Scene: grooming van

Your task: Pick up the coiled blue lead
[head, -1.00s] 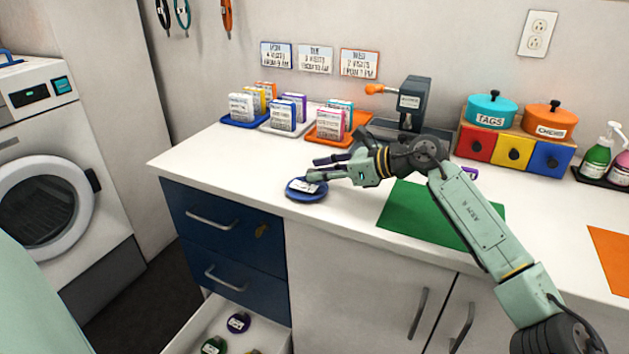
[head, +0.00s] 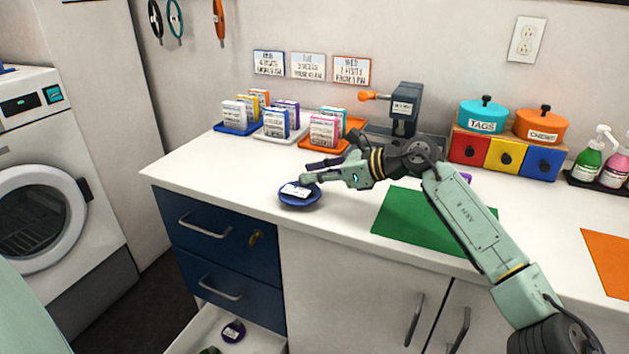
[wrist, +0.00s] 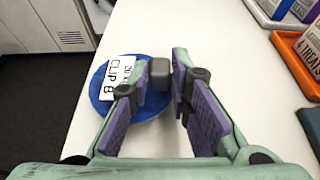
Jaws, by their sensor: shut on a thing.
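The coiled blue lead (head: 291,201) is a flat round coil with a white label, lying near the counter's front left edge in the head view. In the wrist view the blue coil (wrist: 152,108) shows behind the left finger, its label reading "CLIP 8" or similar. My gripper (wrist: 165,75) is at the coil's right side, with a small dark block between its fingertips that appears to be part of the lead. In the head view my gripper (head: 310,172) is at the coil's back edge. The fingers hide part of the coil.
An open drawer (head: 203,335) below holds a purple coil (head: 233,331). A green mat (head: 425,222) lies to the right. Trays of upright packets, including an orange tray (head: 312,147), stand behind, beside a dark clamp-like device (head: 405,105). The counter's left end is clear.

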